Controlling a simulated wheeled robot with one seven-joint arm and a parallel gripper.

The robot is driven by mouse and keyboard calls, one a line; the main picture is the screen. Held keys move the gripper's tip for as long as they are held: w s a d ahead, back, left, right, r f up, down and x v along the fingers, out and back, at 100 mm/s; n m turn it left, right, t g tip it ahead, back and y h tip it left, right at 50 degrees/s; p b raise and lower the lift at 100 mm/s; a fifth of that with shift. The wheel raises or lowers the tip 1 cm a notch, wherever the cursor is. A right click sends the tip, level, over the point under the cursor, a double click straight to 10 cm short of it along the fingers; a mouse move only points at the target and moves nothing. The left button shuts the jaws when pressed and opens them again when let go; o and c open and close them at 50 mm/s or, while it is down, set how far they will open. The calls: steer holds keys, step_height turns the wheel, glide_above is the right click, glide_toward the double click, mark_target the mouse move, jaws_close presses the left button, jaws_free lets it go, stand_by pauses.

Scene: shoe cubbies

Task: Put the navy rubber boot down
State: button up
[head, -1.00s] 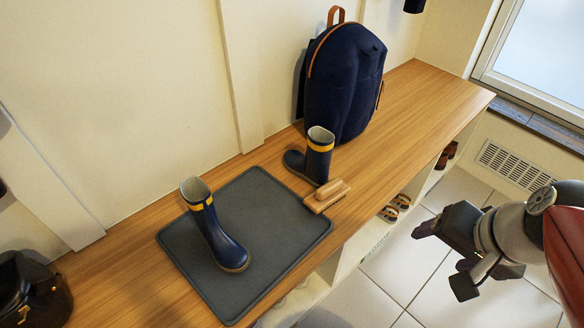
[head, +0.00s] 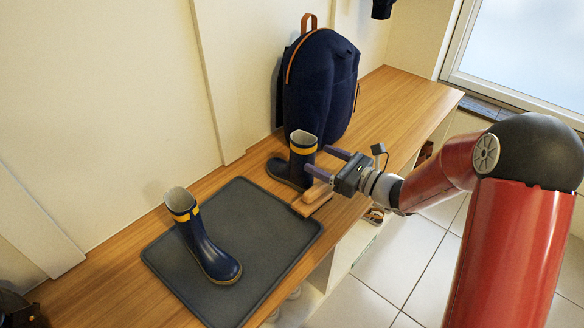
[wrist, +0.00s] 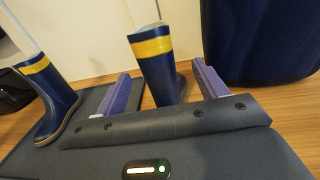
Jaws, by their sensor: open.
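Two navy rubber boots with yellow bands are in view. One boot (head: 298,167) stands upright on the wooden bench beside the mat's far right corner; it also shows in the wrist view (wrist: 160,78). The other boot (head: 202,238) stands on the dark grey mat (head: 262,215) and shows at the left of the wrist view (wrist: 50,97). My gripper (head: 317,160) is open and empty at the shaft of the boot beside the mat. In the wrist view its two purple fingers lie on either side of that boot, with gaps showing.
A wooden brush (head: 313,200) lies at the mat's right edge, just below my gripper. A navy backpack (head: 322,85) stands close behind the boot against the wall. The bench (head: 390,100) is clear to the right of the backpack. Shoes sit in cubbies below.

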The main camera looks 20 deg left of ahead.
mark_target(302, 152)
steer(key=x, duration=0.6)
steer(key=shift+s+a+f, duration=0.1)
steer(key=shift+s+a, duration=0.05)
steer(key=shift+a, duration=0.2)
steer(key=c, duration=1.4)
jaws_close()
